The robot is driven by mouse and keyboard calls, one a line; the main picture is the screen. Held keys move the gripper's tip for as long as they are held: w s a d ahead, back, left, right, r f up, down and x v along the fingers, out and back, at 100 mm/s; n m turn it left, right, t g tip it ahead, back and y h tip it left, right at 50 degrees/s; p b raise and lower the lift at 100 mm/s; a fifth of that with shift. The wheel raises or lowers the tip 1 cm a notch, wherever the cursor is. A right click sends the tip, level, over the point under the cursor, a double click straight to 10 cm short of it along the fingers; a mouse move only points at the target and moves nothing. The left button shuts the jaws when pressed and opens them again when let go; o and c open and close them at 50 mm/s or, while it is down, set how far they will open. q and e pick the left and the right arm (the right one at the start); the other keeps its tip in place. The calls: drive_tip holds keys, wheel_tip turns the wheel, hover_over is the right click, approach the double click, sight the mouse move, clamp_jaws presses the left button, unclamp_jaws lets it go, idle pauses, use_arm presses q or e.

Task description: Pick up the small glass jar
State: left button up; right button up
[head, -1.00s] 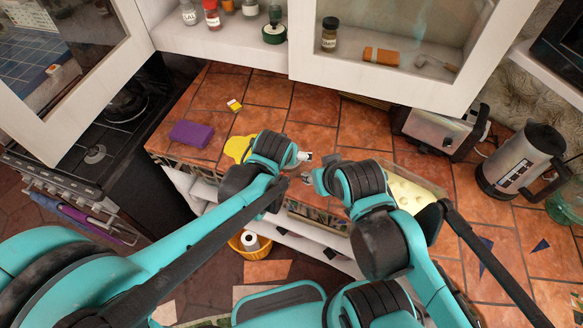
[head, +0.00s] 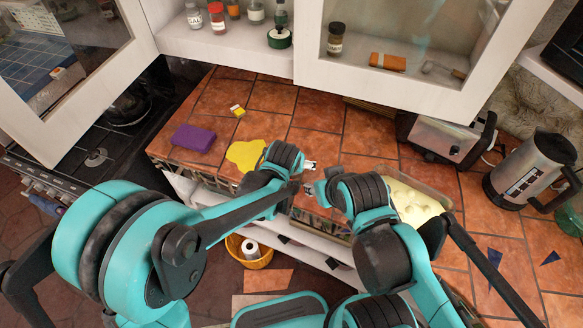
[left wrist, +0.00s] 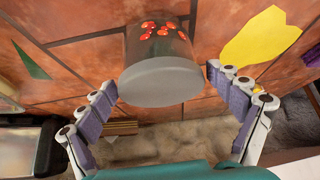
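A small glass jar (left wrist: 160,45) with red-orange contents and a grey, flat round end (left wrist: 161,82) facing the camera shows in the left wrist view. My left gripper (left wrist: 178,115) is open, its two fingers spread apart on either side below the jar, with no visible contact. In the head view my left gripper (head: 308,166) is over the counter's front edge, right of the yellow cloth, and I cannot make out the jar there. My right gripper (head: 314,188) is close beside it, mostly hidden by its own arm; its fingers are unclear.
The tiled counter (head: 320,120) holds a yellow cloth (head: 245,154), a purple cloth (head: 193,138), a toaster (head: 445,135), a metal kettle (head: 522,170) and a tray of pale yellow pieces (head: 415,200). Several jars stand on the shelf (head: 225,47).

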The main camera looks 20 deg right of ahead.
use_arm(q)
drive_tip(key=c, duration=0.9)
